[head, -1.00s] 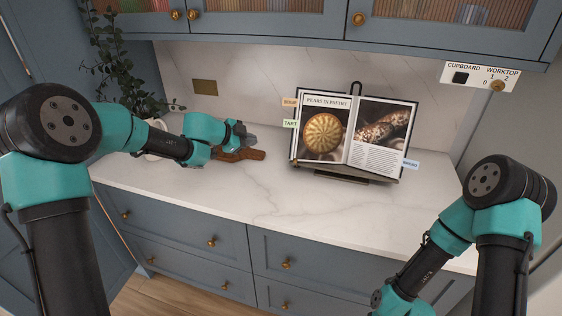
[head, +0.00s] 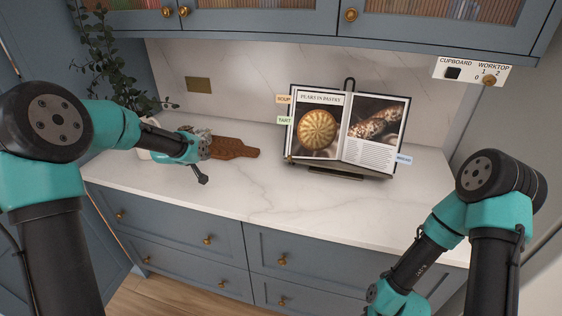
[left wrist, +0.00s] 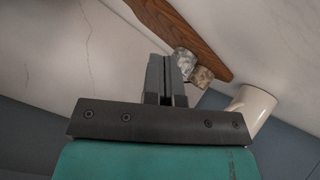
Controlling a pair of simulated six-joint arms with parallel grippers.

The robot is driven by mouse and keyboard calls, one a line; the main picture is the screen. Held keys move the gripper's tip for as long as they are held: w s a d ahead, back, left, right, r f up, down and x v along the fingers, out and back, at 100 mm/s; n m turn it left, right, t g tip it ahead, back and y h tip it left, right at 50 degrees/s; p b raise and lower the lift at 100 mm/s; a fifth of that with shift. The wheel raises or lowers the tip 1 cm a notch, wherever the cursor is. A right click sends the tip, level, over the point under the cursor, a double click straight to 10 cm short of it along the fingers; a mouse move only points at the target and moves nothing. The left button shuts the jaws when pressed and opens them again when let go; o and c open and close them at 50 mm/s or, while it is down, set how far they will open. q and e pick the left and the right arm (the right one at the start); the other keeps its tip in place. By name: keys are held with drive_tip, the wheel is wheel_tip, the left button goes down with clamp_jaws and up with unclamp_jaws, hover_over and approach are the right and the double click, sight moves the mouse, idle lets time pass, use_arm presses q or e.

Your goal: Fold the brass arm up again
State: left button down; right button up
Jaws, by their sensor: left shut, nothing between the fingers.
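The open cookbook (head: 345,125) stands on a dark stand (head: 335,172) on the worktop. A small brass-coloured piece (head: 291,160) shows at the stand's lower left corner; I cannot make out whether it is the brass arm or how it is turned. My left gripper (head: 202,179) is over the left part of the worktop, well left of the stand. In the left wrist view its fingers (left wrist: 166,80) are shut and empty, and the stand is out of that view. My right arm is at the lower right, its gripper out of view.
A wooden board (head: 234,148) lies between my left gripper and the stand; it also shows in the left wrist view (left wrist: 180,30). Two small marbled stone pieces (left wrist: 202,77) and a white pot (left wrist: 255,103) are near it. A leafy plant stands behind. The worktop's front middle is clear.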

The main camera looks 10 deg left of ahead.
use_arm(q)
drive_tip(key=s+f+n, duration=0.1)
drive_tip(key=n, duration=0.1)
drive_tip(key=s+d+f+n+g, duration=0.1)
drive_tip(key=s+n, duration=0.1)
drive_tip(key=s+d+f+n, duration=0.1)
drive_tip(key=f, duration=0.1)
drive_tip(key=shift+s+n+g+h, duration=0.2)
drive_tip(key=shift+n+g+h, duration=0.2)
drive_tip(key=d+n, duration=0.1)
drive_tip(key=s+d+n+h, duration=0.1)
drive_tip(key=s+d+f+n, duration=0.1)
drive_tip(key=d+n, duration=0.1)
drive_tip(key=shift+s+g+h, duration=0.25)
drive_tip(key=shift+g+h, duration=0.05)
drive_tip(key=d+n, duration=0.1)
drive_tip(key=d, duration=0.1)
drive_tip(key=d+r+n+h, duration=0.1)
drive_tip(key=d+n, duration=0.1)
drive_tip(key=s+d+n+h, duration=0.1)
drive_tip(key=d+n, duration=0.1)
drive_tip(key=shift+d+r, duration=0.3)
drive_tip(key=shift+r, duration=0.1)
drive_tip(key=w+d+r+n+t+h, duration=0.1)
drive_tip(key=d+r+n+t+h, duration=0.1)
drive_tip(key=d+r+n, duration=0.2)
drive_tip(key=shift+d+n, duration=0.25)
drive_tip(key=shift+n, duration=0.05)
drive_tip(key=shift+w, duration=0.1)
